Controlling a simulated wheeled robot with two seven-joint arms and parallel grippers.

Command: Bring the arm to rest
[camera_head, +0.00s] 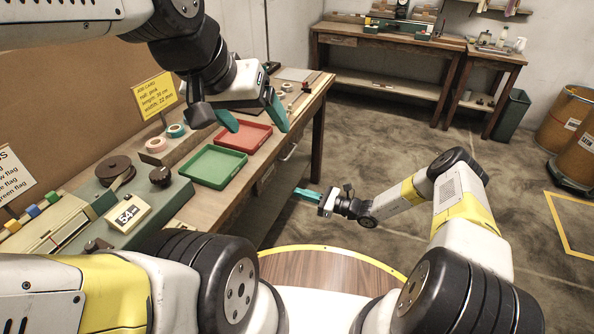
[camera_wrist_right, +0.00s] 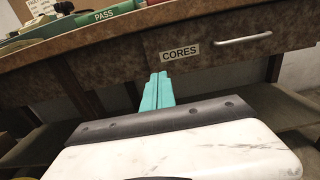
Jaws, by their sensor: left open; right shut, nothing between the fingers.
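My left gripper (camera_head: 252,116) is open and empty above the bench, its teal fingers spread over the red tray (camera_head: 242,136) and near the green tray (camera_head: 212,166). My right gripper (camera_head: 308,193) is shut and empty, held out in free air beside the front of the bench, below its top. In the right wrist view its teal fingers (camera_wrist_right: 158,92) lie together, in front of the drawer labelled CORES (camera_wrist_right: 180,52).
The bench (camera_head: 225,205) carries a winder with a display reading 54 (camera_head: 126,214), a brown spool (camera_head: 115,171), tape rolls (camera_head: 156,144) and a yellow card (camera_head: 154,95). Open floor (camera_head: 370,130) lies to the right. Barrels (camera_head: 572,118) stand far right.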

